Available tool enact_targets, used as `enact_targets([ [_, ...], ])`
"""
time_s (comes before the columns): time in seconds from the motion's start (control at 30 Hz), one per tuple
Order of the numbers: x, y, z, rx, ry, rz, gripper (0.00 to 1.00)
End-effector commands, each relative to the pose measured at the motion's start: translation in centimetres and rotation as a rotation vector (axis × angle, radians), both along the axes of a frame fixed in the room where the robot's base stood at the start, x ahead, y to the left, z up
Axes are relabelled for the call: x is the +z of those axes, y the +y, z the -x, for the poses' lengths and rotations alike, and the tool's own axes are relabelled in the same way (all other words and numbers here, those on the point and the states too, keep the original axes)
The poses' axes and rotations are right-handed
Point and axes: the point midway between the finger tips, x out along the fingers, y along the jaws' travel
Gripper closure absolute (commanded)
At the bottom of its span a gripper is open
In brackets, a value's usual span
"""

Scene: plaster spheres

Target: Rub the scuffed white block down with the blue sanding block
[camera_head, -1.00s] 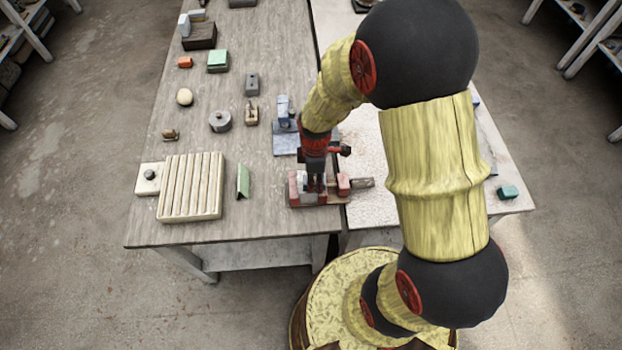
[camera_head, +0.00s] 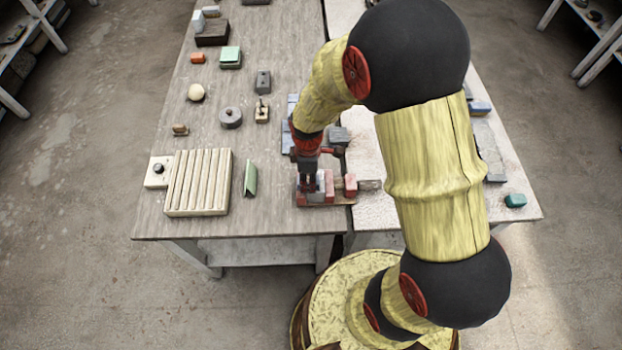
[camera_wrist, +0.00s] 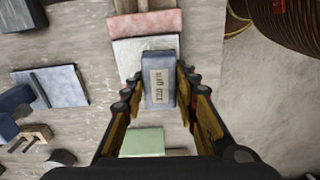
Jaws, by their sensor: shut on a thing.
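The blue sanding block (camera_wrist: 158,80), with a "120" label, is held between the two fingers of my gripper (camera_wrist: 160,95). My gripper (camera_head: 309,186) is pointing down over the left part of a red-jawed vise (camera_head: 350,187). The scuffed white block (camera_wrist: 133,62) lies in the vise beside the red jaw (camera_wrist: 147,22), and also shows in the head view (camera_head: 329,181). The sanding block overlaps the near part of the white block in the wrist view. I cannot tell whether they touch. The other vise jaw is mostly hidden by my gripper.
A green angled piece (camera_head: 251,178) and a ribbed cream board (camera_head: 198,182) lie left of the vise. A blue plate (camera_wrist: 60,87) lies behind it, with a grey-blue block (camera_head: 338,136) nearby. Several small objects stand farther back. The table's front edge is close to the vise.

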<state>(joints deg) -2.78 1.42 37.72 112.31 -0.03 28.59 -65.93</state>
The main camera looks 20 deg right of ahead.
Motion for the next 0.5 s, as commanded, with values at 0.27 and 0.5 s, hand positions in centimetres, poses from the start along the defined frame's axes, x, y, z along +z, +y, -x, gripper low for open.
enact_targets([
  [0.27, 0.5, -0.5, 0.1, -0.002, -0.001, 0.0, 0.99],
  [0.5, 1.5, -1.9, 0.7, -0.002, -0.001, 0.0, 0.99],
])
